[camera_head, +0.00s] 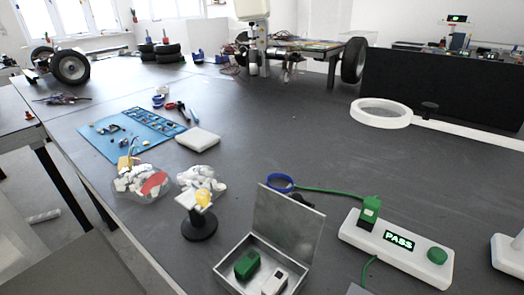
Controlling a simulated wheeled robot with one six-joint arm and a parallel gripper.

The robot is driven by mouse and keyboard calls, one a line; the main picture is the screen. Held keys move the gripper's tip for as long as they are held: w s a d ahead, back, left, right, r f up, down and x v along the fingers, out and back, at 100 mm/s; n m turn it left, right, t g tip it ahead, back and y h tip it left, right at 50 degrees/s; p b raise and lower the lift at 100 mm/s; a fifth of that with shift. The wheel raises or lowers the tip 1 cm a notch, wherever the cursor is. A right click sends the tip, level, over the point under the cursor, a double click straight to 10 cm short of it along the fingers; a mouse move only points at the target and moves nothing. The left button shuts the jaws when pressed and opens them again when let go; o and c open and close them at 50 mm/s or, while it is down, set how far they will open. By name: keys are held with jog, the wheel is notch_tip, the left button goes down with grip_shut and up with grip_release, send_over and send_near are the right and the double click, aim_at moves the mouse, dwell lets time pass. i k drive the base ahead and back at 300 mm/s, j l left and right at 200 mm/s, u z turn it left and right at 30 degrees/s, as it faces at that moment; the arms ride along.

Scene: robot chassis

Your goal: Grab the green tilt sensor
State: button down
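Two green blocks could be the tilt sensor; I cannot tell which. One green block (247,264) lies inside an open metal box (231,275) at the bottom centre, beside a small white module (274,282). The other green block (370,209) stands on a white tester strip (352,235) at the right, with a green cable joined to it. The tester display (399,240) reads PASS. I do not make out my gripper in this view.
The box's lid (289,222) stands raised behind it. A lamp-like item on a black base (199,226) and bagged white pieces (140,185) stand left. A blue mat (100,143) holds small parts. A white ring magnifier (381,113) is at right. The middle tabletop is clear.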

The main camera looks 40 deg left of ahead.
aim_at(249, 262)
jog(key=k+l+u, duration=0.1)
jog(key=k+u, duration=0.2)
jog(key=k, duration=0.55)
jog(key=k+j+u, duration=0.1)
jog(key=k+u, duration=0.2)
jog(key=k, duration=0.5)
